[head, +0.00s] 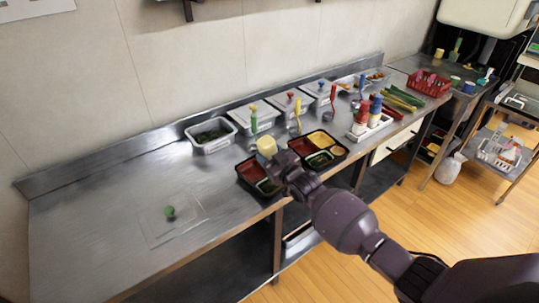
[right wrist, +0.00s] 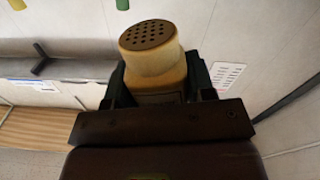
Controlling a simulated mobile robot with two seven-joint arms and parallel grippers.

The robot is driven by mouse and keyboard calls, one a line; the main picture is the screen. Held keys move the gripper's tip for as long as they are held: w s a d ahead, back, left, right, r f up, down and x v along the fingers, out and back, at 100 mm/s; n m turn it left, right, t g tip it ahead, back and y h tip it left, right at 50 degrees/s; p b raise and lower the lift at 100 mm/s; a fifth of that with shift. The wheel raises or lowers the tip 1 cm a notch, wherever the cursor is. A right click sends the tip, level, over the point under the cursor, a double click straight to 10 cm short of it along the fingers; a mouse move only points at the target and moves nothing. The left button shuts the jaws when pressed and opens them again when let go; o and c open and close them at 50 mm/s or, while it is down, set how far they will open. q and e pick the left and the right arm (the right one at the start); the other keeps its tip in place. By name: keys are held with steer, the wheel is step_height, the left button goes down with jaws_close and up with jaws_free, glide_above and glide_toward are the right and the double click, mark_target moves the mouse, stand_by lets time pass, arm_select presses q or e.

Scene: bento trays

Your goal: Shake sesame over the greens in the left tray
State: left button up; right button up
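My right gripper (head: 272,158) is shut on a pale yellow shaker (head: 266,145). In the right wrist view the shaker (right wrist: 155,68) sits between the two fingers, its brown perforated top (right wrist: 148,35) clear of them. In the head view the shaker is above the left tray (head: 241,179), near its right side; its exact tilt is hard to tell. This black tray has a red part and greens (head: 268,186) at its front right, partly hidden by my gripper. No falling sesame can be made out. My left gripper is not in view.
A second black tray (head: 345,152) stands close on the right. Behind are a white tub of dark food (head: 208,145) and lidded containers (head: 254,127) with coloured-handled utensils. A bottle caddy (head: 370,138) stands farther right. The counter's left is mostly clear, except a small green object (head: 170,212).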

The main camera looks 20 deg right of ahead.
mark_target(270, 138)
steer(key=shift+r+p, duration=1.3)
steer(key=shift+r, duration=2.25)
